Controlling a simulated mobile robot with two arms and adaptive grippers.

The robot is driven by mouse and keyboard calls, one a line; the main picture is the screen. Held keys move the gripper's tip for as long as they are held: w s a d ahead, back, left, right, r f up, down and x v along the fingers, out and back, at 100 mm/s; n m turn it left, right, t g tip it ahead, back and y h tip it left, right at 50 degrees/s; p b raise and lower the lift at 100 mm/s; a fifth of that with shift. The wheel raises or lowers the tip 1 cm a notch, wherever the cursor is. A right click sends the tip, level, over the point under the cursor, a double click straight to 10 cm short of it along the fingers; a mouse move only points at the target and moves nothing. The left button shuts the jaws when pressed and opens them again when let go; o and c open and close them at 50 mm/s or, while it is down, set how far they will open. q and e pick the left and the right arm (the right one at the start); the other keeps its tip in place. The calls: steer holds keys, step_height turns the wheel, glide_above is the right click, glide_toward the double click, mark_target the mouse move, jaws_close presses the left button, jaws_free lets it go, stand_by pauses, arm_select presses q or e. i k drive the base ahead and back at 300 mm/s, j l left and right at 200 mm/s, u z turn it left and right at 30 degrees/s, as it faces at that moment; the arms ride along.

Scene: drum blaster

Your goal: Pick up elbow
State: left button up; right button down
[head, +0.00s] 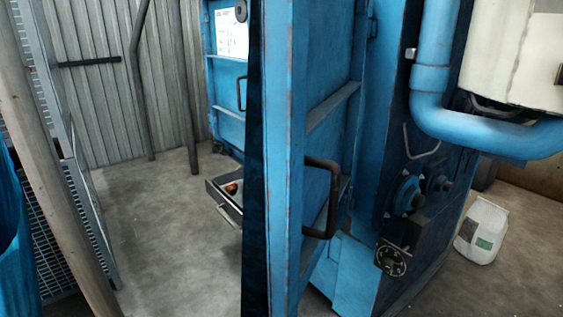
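A small reddish-brown piece (232,188), perhaps the elbow, lies in a grey metal tray (226,205) beyond the open door of the blue machine. It is too small for me to make out its shape. The blue door (275,160) stands edge-on in the middle of the view and hides the right part of the tray. Neither of my grippers is in view.
A black handle (322,198) sticks out from the door. The blue machine body (385,150), with pipes and a gauge, fills the right. A white bag (482,231) stands on the floor. A wooden post (50,180) and mesh rack stand left. Concrete floor (165,235) between post and door is clear.

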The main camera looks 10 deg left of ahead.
mark_target(231, 188)
steer(key=j+z, duration=0.1)
steer(key=z, duration=0.4)
steer(key=i+j+z, duration=0.2)
steer(key=j+z, duration=0.2)
steer(key=j, duration=0.25)
steer(key=i+j+z, duration=0.15)
steer(key=j, duration=0.2)
steer(key=i+j+z, duration=0.2)
steer(key=j, duration=0.15)
steer(key=k, duration=0.1)
